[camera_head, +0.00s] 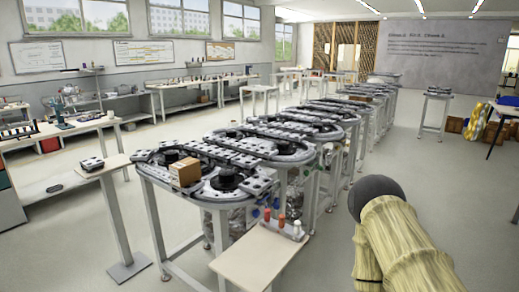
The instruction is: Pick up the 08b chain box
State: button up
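A small brown cardboard box (184,172) sits on top of the nearest ring track (230,190), left of the middle in the head view. It is the only box on that track, but any label is too small to read, so I cannot confirm that it is the 08b chain box. It rests upright, near two dark round hubs on the track. Part of my arm, tan with a dark rounded end, shows at the lower right, well apart from the box. My gripper's fingers do not show.
A pale side table (262,258) with small red and white pieces juts out in front of the track. A narrow stand (110,165) is at the left. More ring tracks run back in a row. Clear floor lies right of the row. Workbenches line the left wall.

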aim_at(184, 173)
jog(key=u, duration=0.05)
jog(key=k, duration=0.5)
jog(key=u, duration=0.65)
jog(key=i, duration=0.35)
jog(key=u, duration=0.65)
jog(key=i, duration=0.7)
jog(key=u, duration=0.05)
